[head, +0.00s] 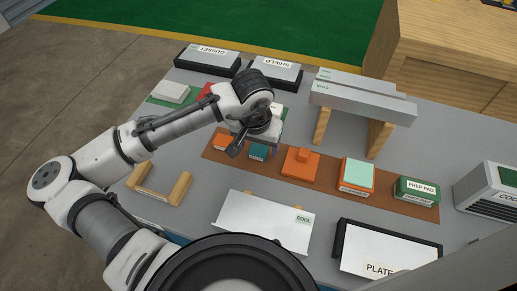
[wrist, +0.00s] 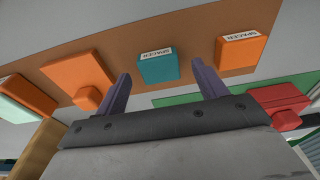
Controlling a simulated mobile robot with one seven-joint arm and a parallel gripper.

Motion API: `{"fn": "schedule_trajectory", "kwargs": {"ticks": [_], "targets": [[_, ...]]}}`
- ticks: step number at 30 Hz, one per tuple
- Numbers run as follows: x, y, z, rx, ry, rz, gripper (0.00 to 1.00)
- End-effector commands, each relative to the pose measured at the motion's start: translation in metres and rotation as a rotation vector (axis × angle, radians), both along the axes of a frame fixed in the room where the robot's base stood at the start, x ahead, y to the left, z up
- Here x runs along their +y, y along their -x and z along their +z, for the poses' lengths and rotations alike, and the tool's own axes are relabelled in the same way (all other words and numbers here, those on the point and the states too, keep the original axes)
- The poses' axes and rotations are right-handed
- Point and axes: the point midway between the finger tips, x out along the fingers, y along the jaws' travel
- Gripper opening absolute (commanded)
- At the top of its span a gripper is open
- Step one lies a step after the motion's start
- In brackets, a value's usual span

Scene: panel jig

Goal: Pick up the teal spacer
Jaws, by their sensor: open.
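The teal spacer (wrist: 158,69) is a small block with a white "SPACER" label on one side. In the wrist view it lies on the brown strip, framed between the tips of my open gripper (wrist: 161,79). The fingers look apart from it, and nothing is held. I cannot tell the exact height of the gripper over it. In the head view the teal spacer (head: 259,152) shows just below my wrist, partly hidden by it. An orange spacer (wrist: 240,52) of like shape lies to its right in the wrist view, and left of it in the head view (head: 227,142).
An orange block with a knob (head: 300,162) is on the teal spacer's other side. A cleaner box (head: 356,176) and a prep pad (head: 416,190) stand farther along the brown strip. A red knobbed piece (wrist: 283,103) is near my right finger. A raised grey bar (head: 360,99) stands behind.

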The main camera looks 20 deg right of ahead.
Motion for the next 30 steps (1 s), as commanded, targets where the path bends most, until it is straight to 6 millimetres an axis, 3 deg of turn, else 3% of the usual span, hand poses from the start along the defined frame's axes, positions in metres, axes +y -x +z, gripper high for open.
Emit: {"fn": "schedule_trajectory", "kwargs": {"ticks": [4, 11, 22, 30], "targets": [[-0.0011, -0.0015, -0.0127, 0.001, -0.001, 0.000, 0.71], [-0.0015, -0.0019, -0.0138, 0.000, 0.001, 0.000, 0.71], [-0.0015, -0.0017, -0.0135, -0.001, 0.000, -0.001, 0.23], [-0.0016, -0.0018, -0.0124, -0.001, 0.000, -0.001, 0.22]]}}
